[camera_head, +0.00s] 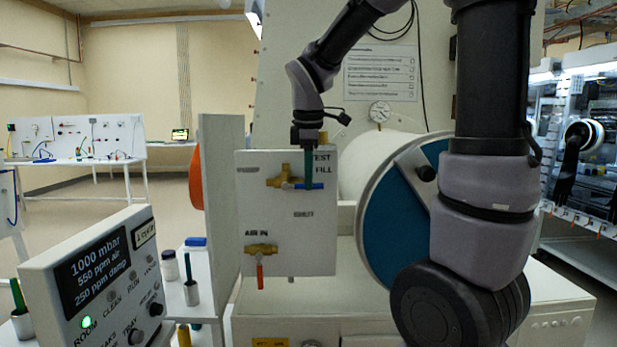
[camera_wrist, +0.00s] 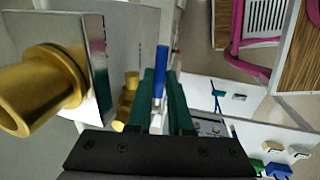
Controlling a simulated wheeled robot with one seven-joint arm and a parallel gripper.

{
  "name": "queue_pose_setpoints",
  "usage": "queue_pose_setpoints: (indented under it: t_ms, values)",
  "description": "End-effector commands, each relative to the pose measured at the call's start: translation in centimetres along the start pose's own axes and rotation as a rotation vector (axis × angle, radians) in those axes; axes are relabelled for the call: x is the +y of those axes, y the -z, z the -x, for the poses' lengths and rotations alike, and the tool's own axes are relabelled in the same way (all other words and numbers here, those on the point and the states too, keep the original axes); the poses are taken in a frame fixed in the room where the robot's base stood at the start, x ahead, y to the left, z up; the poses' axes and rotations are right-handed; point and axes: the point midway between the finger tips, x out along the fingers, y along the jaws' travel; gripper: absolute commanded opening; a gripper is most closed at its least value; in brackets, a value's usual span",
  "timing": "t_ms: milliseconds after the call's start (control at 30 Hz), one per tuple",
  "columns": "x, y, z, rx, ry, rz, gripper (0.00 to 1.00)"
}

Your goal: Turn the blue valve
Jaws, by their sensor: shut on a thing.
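The blue valve is a brass body (camera_head: 281,181) with a blue lever handle (camera_head: 317,186) on the upper part of a white panel (camera_head: 285,235), by the lettering "TEST FILL". The handle lies about level, pointing right. My gripper (camera_head: 308,184) comes down from above with its green fingers at the handle. In the wrist view, the blue handle (camera_wrist: 160,72) stands between my two green fingers (camera_wrist: 159,95), which are shut on it. The fingers cover part of the handle.
A second brass valve labelled "AIR IN" with a red handle (camera_head: 260,270) sits lower on the panel, its handle hanging down. A large round blue door (camera_head: 385,235) is to the right. A control box with a display (camera_head: 95,265) stands at the front left. A gauge (camera_head: 380,111) is behind.

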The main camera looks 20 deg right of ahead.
Motion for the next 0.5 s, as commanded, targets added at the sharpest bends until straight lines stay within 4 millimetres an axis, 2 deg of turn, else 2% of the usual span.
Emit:
queue_pose_setpoints:
  t_ms: [267,500]
  values:
    - [0.02,-0.06,-0.04,0.014,-0.001,-0.002,0.0]
    - [-0.16,-0.32,-0.66,0.12,0.001,-0.024,0.0]
